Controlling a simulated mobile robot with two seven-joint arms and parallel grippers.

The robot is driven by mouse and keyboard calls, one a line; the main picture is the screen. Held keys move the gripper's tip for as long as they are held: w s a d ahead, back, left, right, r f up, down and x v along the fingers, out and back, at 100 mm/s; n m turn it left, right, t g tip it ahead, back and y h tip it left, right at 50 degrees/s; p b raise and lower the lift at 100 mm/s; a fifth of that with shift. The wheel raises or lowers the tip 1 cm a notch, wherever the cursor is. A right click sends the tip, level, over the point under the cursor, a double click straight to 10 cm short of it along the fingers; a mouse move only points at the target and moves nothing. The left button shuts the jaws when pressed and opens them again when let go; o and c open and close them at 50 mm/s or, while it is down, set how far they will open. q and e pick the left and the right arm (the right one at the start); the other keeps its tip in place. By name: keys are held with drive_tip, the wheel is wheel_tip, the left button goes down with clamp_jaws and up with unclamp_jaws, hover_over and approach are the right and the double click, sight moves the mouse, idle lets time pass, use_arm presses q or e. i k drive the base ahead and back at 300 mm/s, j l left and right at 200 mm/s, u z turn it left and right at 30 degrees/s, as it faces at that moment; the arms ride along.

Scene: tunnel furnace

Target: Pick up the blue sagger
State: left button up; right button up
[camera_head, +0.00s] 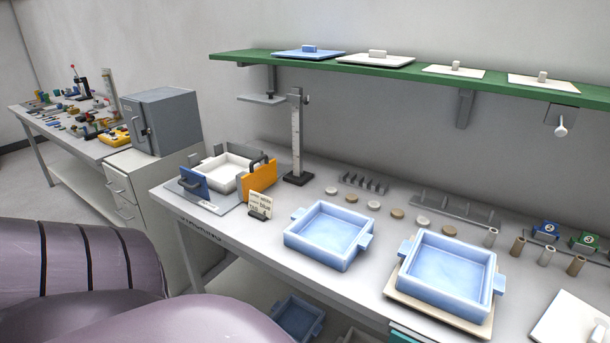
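A light blue square sagger (326,236) with side lugs sits upright and empty on the white workbench, near its front edge. A second light blue sagger (447,274) sits to its right on a cream board (436,308); it is also empty. Another bluish tray-like container (298,318) shows partly below the bench, cut off by the lower frame edge. Purple-grey links of my arm fill the lower left, but neither gripper shows.
A green shelf (400,70) with several flat lids hangs above the bench. A stand (296,140), a white tray (228,173) between blue and orange panels, and a small sign (260,204) are left of the saggers. Small discs and cylinders lie behind and right.

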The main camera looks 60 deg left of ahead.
sight(330, 234)
drive_tip(key=u, duration=1.55)
